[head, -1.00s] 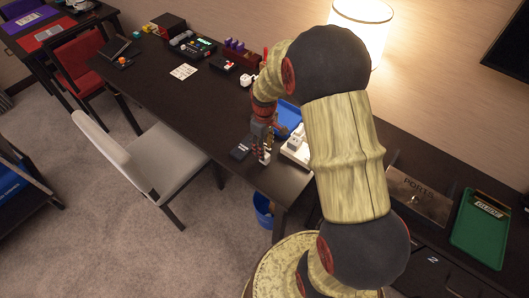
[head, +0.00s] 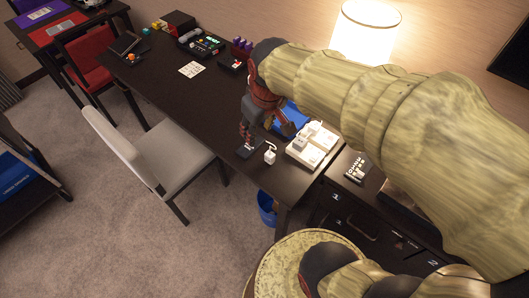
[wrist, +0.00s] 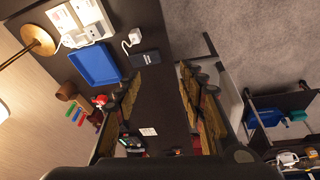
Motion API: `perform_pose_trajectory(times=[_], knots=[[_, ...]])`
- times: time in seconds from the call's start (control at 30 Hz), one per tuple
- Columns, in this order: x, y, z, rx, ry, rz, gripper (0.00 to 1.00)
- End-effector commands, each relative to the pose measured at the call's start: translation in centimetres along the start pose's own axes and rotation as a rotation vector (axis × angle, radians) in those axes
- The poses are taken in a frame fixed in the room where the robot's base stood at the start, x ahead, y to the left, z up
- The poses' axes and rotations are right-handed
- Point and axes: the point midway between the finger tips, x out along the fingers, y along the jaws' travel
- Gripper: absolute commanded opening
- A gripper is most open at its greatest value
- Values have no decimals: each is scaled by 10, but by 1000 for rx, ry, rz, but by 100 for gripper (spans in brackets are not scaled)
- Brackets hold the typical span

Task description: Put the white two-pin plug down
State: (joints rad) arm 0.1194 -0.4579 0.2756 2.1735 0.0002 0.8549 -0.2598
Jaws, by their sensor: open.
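The white two-pin plug (head: 270,157) rests on the dark desk near its front edge, with a short white cord curling from it. It also shows in the wrist view (wrist: 134,37), beside a flat black box (wrist: 145,58). My gripper (head: 246,142) is just left of the plug in the head view, over the black box and apart from the plug. In the wrist view, the fingers of my gripper (wrist: 160,95) are spread wide with nothing between them.
A white socket board (head: 318,143) lies right of the plug, and a blue tray (wrist: 95,65) lies behind. A lit lamp (head: 365,30) stands at the back. A white card (head: 192,69) lies farther left. The desk between card and gripper is mostly clear.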

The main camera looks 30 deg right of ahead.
Motion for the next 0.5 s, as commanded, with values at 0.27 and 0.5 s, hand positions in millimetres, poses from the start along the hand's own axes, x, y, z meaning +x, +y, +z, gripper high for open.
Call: perform_pose_trajectory(times=[0.27,0.5], knots=[[-67,-46,64,116,167,-10,40],[-75,-54,81,150,201,-21,40]])
